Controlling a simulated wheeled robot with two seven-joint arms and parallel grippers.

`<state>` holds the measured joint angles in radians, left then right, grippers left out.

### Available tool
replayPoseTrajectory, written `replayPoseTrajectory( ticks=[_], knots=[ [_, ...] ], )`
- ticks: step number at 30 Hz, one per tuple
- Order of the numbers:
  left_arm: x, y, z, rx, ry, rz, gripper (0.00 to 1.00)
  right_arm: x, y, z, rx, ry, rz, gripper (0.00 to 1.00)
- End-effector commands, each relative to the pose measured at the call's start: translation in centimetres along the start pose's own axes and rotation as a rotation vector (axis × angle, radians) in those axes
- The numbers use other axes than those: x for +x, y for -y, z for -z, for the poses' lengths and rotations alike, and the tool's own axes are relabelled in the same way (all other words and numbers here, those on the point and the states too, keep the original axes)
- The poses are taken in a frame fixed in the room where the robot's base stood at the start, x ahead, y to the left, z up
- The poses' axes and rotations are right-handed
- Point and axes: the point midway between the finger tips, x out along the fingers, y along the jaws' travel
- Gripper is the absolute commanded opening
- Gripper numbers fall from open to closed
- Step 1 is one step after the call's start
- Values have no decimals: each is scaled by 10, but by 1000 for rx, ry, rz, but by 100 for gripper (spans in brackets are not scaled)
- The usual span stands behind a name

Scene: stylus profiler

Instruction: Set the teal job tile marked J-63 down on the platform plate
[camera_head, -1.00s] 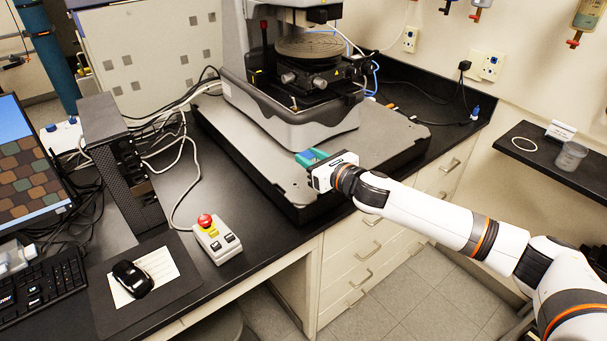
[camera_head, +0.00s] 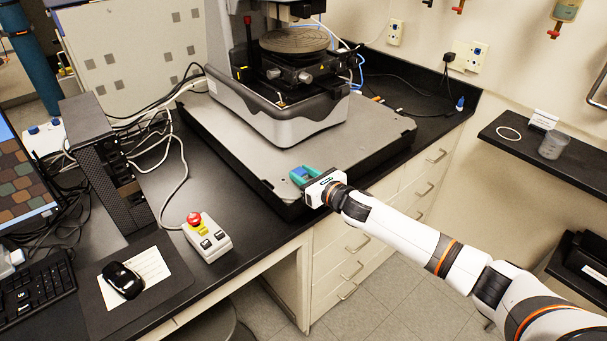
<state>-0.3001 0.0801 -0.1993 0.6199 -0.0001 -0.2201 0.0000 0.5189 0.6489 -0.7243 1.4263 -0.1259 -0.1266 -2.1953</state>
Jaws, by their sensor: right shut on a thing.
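My right gripper (camera_head: 301,174) is shut on a small teal piece with a blue patch, the job tile (camera_head: 298,171). Its marking is too small to read. The gripper and tile show over the front edge of the grey platform plate (camera_head: 215,118), near its front corner. I cannot tell whether the tile touches the plate or hangs above it. The gripper body hides part of the tile and of the plate's edge. My left gripper is not in view.
The stylus profiler (camera_head: 280,110) with its round stage (camera_head: 294,41) stands on the plate's back part. Bare plate lies left and right of it. A control box with a red button (camera_head: 207,237), a black tower (camera_head: 103,160) and loose cables lie to the left.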

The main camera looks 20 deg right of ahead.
Motion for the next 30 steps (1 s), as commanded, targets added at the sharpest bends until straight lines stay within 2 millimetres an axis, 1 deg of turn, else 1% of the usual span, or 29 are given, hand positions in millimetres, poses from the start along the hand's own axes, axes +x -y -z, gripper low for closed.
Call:
replayPoseTrajectory(
  ticks=[6,7,9,11,18,21,22,26,29,30],
  knots=[
    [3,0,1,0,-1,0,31,0,0,-2,-1,0,0,0],
    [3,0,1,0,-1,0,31,0,0,-2,-1,0,0,35],
    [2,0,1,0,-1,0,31,0,0,-1,-1,0,0,47],
    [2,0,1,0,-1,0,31,0,0,-1,-1,0,0,55],
    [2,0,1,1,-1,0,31,0,0,-1,-1,0,0,55],
    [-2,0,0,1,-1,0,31,0,0,3,-1,-1,0,55],
    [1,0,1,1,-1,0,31,-2,0,0,-1,0,0,55],
    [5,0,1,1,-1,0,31,-17,-1,-2,-2,1,1,55],
    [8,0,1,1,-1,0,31,-35,0,-2,-4,1,1,55],
    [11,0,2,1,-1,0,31,-44,-1,-3,-3,2,1,55]
  ],
)
